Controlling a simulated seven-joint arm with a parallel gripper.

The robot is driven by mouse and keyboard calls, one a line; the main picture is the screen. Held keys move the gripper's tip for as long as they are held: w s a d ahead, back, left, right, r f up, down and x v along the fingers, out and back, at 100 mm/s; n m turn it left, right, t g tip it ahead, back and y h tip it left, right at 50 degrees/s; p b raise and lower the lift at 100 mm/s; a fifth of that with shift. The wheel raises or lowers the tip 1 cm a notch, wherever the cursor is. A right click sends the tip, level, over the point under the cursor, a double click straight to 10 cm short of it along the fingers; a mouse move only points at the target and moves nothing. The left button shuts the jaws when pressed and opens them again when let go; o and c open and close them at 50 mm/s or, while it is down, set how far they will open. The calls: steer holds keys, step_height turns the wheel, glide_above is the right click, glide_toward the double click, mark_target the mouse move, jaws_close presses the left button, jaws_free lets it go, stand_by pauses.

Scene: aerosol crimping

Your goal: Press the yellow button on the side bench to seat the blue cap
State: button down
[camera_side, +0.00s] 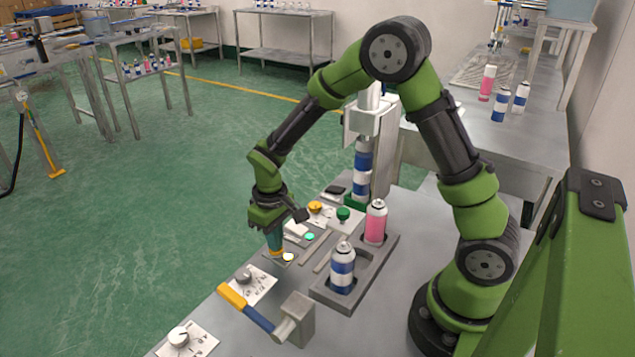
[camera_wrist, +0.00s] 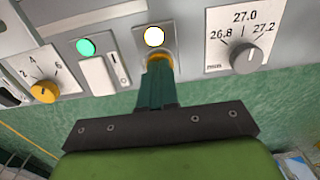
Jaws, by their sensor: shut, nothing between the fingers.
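A round lit button (camera_side: 288,257), pale white-yellow, sits on the side bench panel. In the wrist view this button (camera_wrist: 154,36) glows white with a yellowish rim. My gripper (camera_side: 276,250) is shut and empty, pointing down beside the button. A blue-and-white can (camera_side: 362,168) stands upright under the white press head (camera_side: 369,115). A blue cap cannot be made out.
A green lit button (camera_side: 309,237) and a yellow knob (camera_side: 315,207) are close by. A grey tray (camera_side: 328,294) holds a pink can (camera_side: 375,222) and a blue-striped can (camera_side: 342,268). A yellow-and-blue lever (camera_side: 250,308) and a dial (camera_wrist: 245,58) flank the button.

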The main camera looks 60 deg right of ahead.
steer(key=shift+r, duration=0.1)
step_height(320, 180, up, 11)
stand_by(1.3)
steer(key=shift+f, duration=0.25)
steer(key=s+r+m+t+y, duration=0.1)
steer(key=s+r+m+t, duration=0.1)
steer(key=s+r, duration=0.3)
steer(key=s+r+m+t+y, duration=0.1)
steer(key=s+r+t, duration=0.4)
steer(key=s, duration=0.6)
steer(key=shift+a+r+m, duration=0.4)
steer(key=shift+r+m, duration=0.1)
steer(key=shift+r, duration=0.3)
